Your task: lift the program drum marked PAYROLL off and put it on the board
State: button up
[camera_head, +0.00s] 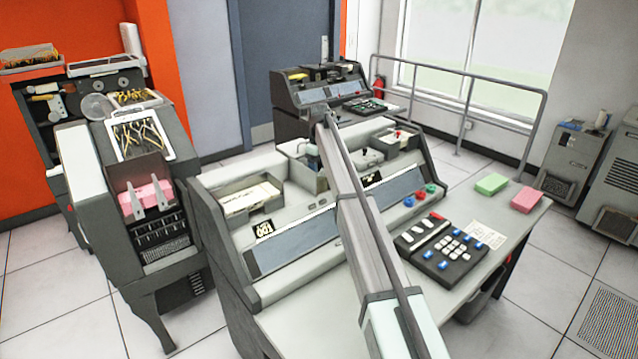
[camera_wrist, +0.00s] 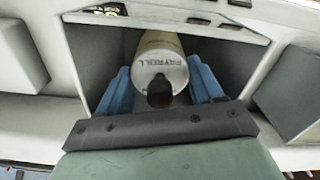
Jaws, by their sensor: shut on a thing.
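The program drum (camera_wrist: 172,67), a pale cylinder with PAYROLL printed on its end, shows in the wrist view with a dark round knob (camera_wrist: 160,93) facing me. My gripper (camera_wrist: 161,86) has one blue finger on each side of the drum and is shut on it. The drum is in or over a dark-walled recess (camera_wrist: 108,52) of the machine; whether it still touches its seat cannot be told. In the head view my gripper (camera_head: 312,152) is at the opening behind the sloped panel, and my arm hides most of it and the drum. I cannot pick out the board with certainty.
A card hopper (camera_head: 248,200) stands left of the opening. On the desktop (camera_head: 330,325) are a keyboard (camera_head: 440,245), a printed sheet (camera_head: 486,234), and green (camera_head: 491,184) and pink (camera_head: 526,200) card stacks. The front desktop is clear beside my arm.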

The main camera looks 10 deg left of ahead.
jog(key=c, duration=0.4)
jog(key=shift+r, duration=0.1)
jog(key=shift+r, duration=12.15)
